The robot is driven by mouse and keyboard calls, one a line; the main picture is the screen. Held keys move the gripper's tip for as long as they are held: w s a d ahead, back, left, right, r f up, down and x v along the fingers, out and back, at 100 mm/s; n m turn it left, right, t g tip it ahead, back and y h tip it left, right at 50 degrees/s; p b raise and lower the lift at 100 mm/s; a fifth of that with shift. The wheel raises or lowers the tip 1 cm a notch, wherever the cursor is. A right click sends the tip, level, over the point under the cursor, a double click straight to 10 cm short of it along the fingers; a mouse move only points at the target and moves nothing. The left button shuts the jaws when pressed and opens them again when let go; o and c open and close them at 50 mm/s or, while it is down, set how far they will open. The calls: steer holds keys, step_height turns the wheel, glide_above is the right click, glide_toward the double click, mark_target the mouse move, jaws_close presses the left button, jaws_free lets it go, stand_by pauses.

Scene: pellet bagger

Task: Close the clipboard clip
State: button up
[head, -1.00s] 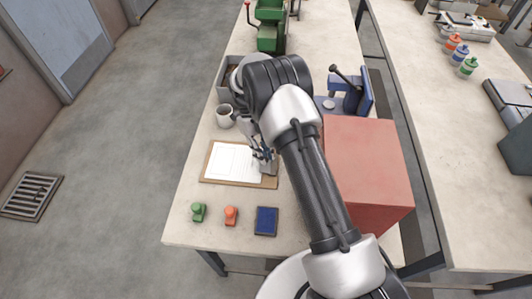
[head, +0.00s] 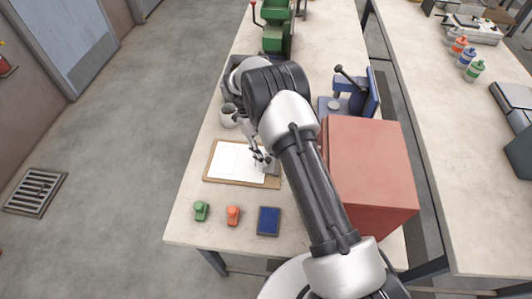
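The clipboard (head: 209,173) is a brown board with white paper, lying flat on the near left part of the bench. Its grey clip (head: 271,168) is at the board's right end, partly hidden by my gripper and arm. My gripper (head: 261,158) is pointed down at the clip end, over or against the clip; I cannot tell whether they touch. The fingers are small and partly covered, so their opening does not show clearly. Whether the clip is open or closed is too small to tell.
A green stamp (head: 201,211), an orange stamp (head: 233,215) and a blue pad (head: 268,221) lie in front of the clipboard. A grey mug (head: 228,116) stands behind it. A large red box (head: 369,170) stands right of my arm.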

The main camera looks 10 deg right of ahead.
steer(key=shift+o, duration=0.2)
steer(key=v, duration=1.2)
stand_by(0.4)
steer(key=s+d+r+n+t+y, duration=0.1)
steer(key=s+r+n+t, duration=0.1)
steer(key=s+r+n, duration=0.45)
steer(key=s+d+r+n+t, duration=0.1)
steer(key=d+r+n, duration=0.15)
steer(key=r, duration=0.65)
steer(key=s+d+r+n+t+y, duration=0.1)
steer(key=s+r+n+t, duration=0.15)
steer(key=r+n, duration=0.4)
steer(key=s+d+f+n+t, duration=0.1)
steer(key=s+n+t, duration=0.3)
steer(key=s+n, duration=1.1)
steer(key=s+d, duration=0.1)
steer(key=s, duration=0.8)
steer(key=shift+f+y, duration=0.2)
steer(key=shift+y, duration=0.2)
